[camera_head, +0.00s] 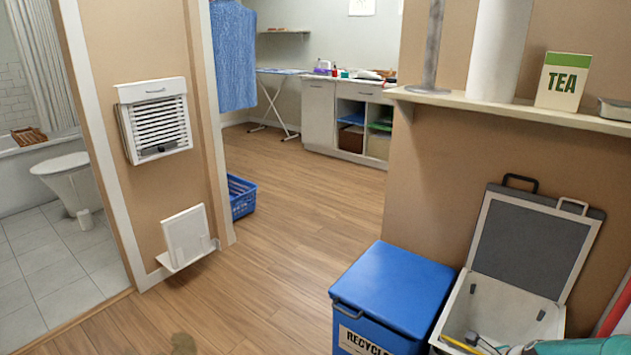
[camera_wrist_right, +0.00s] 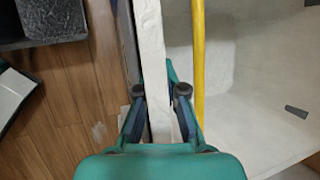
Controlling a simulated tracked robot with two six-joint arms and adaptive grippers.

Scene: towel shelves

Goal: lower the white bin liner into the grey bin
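The grey bin (camera_head: 437,337) stands at the lower right of the head view, its grey lid (camera_head: 530,245) tipped back open. Its pale inside (camera_head: 487,300) shows; I cannot tell whether this surface is the white liner or the bin wall. My right gripper reaches over the bin from the lower right, mostly cut off there. In the right wrist view my right gripper (camera_wrist_right: 160,91) has its fingers apart, astride a thin white upright edge (camera_wrist_right: 151,50), with a small gap at the right finger. A yellow strip (camera_wrist_right: 198,60) runs beside it. My left gripper is out of view.
A blue recycling bin (camera_head: 395,285) with a closed lid stands close left of the grey bin. A shelf (camera_head: 520,110) with a TEA box (camera_head: 563,82) hangs above. Wooden floor (camera_head: 260,290) is clear to the left, with a blue basket (camera_head: 241,197) by the doorway.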

